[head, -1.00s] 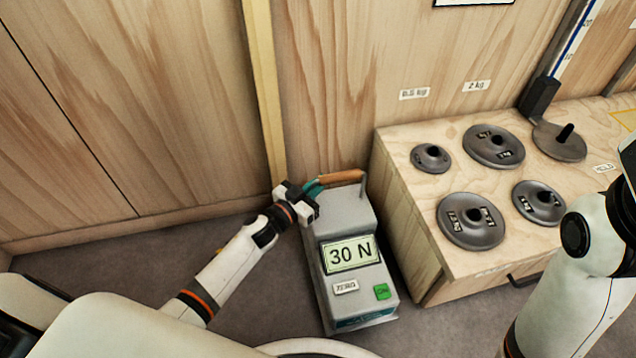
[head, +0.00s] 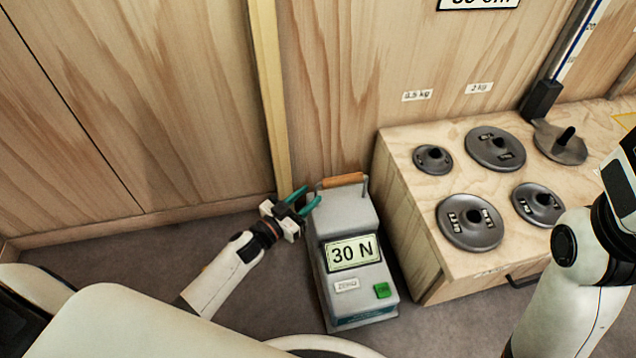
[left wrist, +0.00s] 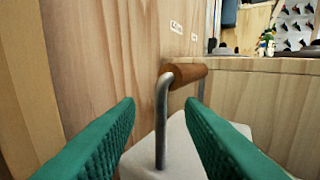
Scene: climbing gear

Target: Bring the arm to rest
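My left gripper (head: 304,199) is open and empty, its green fingers apart, just left of the top of a grey force gauge box (head: 346,213) on the floor.
A wooden bench (head: 425,258) right of the box carries several dark weight discs, one being a large disc (head: 469,221). A dark post with a scale (head: 541,99) stands at its back. A wooden wall (head: 180,100) closes the back. Grey floor (head: 120,265) is clear at left.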

